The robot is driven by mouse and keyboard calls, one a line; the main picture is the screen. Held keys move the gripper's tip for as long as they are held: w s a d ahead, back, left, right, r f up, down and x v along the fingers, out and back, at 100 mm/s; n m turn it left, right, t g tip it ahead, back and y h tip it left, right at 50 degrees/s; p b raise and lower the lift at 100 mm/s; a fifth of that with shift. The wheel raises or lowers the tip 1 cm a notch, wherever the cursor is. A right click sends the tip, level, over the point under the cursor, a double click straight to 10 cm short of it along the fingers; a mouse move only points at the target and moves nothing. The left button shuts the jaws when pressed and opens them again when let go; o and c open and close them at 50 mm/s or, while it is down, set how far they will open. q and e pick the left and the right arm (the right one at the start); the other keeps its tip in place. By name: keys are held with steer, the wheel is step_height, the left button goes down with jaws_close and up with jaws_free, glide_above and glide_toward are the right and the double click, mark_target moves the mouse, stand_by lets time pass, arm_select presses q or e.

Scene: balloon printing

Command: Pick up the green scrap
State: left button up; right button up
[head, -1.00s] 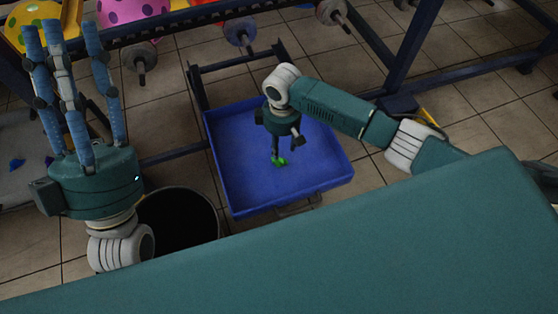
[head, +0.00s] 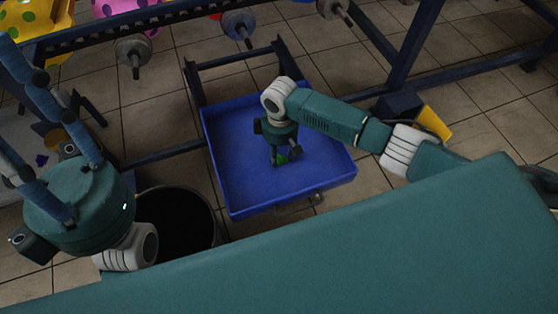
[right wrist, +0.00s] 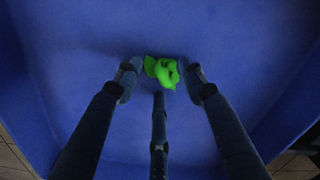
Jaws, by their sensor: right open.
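The green scrap (head: 281,158) lies on the floor of the blue tray (head: 232,204). In the right wrist view the scrap (right wrist: 162,71) is bright green and crumpled, between the fingertips. My right gripper (head: 284,160) reaches down into the tray over the scrap and partly hides it in the head view. In the right wrist view its fingers (right wrist: 160,80) are spread open around the scrap, with a gap between them. My left gripper (head: 35,110) is at the left edge, fingers up and apart, empty, partly cut off by the frame.
The tray walls surround my right gripper. A dark round bin (head: 178,222) stands left of the tray. A dark metal rack (head: 395,50) with spindles runs behind. A yellow object (head: 434,122) is on the floor at right.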

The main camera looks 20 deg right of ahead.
steer(key=c, duration=0.8)
steer(key=shift+c, duration=0.2)
steer(key=shift+r, duration=0.1)
